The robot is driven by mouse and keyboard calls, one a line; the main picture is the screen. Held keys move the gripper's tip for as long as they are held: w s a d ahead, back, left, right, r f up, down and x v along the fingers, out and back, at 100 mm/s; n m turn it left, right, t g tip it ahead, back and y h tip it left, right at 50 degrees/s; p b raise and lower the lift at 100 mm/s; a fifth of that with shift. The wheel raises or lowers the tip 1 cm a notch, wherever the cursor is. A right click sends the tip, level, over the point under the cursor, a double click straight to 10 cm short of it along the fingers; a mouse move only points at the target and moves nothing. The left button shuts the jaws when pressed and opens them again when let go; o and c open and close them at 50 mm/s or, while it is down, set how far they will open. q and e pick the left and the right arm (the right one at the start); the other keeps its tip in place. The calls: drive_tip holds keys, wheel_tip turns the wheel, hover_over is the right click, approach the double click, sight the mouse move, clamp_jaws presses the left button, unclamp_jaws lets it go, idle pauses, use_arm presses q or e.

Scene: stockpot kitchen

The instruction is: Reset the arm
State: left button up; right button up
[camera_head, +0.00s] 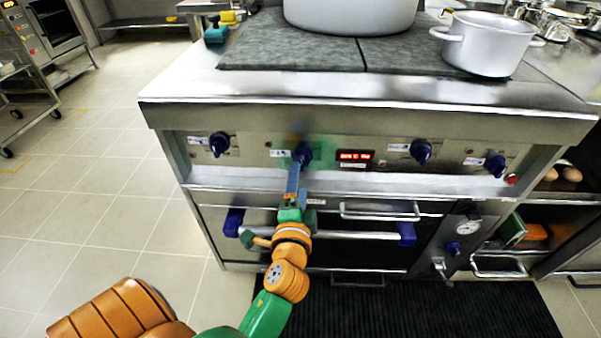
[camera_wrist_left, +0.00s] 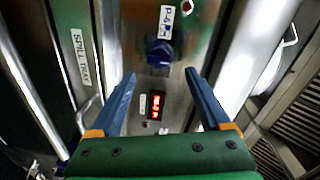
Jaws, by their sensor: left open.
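My left gripper (camera_head: 297,165) reaches up to the stove's front panel (camera_head: 250,172), its blue fingertips at the second dark blue knob (camera_head: 303,153) from the left. I cannot tell whether they touch it. In the left wrist view the gripper (camera_wrist_left: 160,73) is open, with its two blue fingers apart and nothing held between them. A dark blue knob (camera_wrist_left: 158,53) and the lit red display (camera_wrist_left: 155,106) show between the fingers there. The display also shows in the head view (camera_head: 355,156), right of the gripper. My right gripper is not in view.
A big pot (camera_head: 350,15) and a smaller two-handled pot (camera_head: 488,45) stand on the stove top. Oven door handles (camera_head: 380,213) stick out below the panel, close to my left arm. A black mat (camera_head: 430,315) lies in front. The tiled floor (camera_head: 90,225) at left is clear.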

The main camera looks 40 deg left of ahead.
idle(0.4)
use_arm(q)
drive_tip(key=s+d+f+g+h, duration=0.2)
drive_tip(key=d+f+h, duration=0.15)
drive_tip(key=f, duration=0.95)
drive_tip(key=s+d+f+g+h, duration=0.25)
drive_tip(key=d+f, duration=0.25)
drive_tip(key=f, duration=0.7)
drive_tip(key=s+f+n+g+h, duration=0.2)
drive_tip(key=s+f+n+g, duration=0.15)
drive_tip(key=s+f, duration=0.65)
drive_tip(key=s+a+f+n+g+p, duration=0.1)
drive_tip(key=s+a+f+n+g, duration=0.15)
drive_tip(key=s, duration=0.55)
drive_tip(key=s+a+f+n+g+p, duration=0.1)
drive_tip(key=s+f+g, duration=0.25)
drive_tip(key=s, duration=0.55)
wheel_tip(320, 180, up, 21)
drive_tip(key=s+d+p, duration=0.1)
drive_tip(key=d+p, duration=0.1)
drive_tip(key=p, duration=2)
drive_tip(key=shift+s+r+h, duration=0.2)
drive_tip(key=shift+s+h, duration=0.1)
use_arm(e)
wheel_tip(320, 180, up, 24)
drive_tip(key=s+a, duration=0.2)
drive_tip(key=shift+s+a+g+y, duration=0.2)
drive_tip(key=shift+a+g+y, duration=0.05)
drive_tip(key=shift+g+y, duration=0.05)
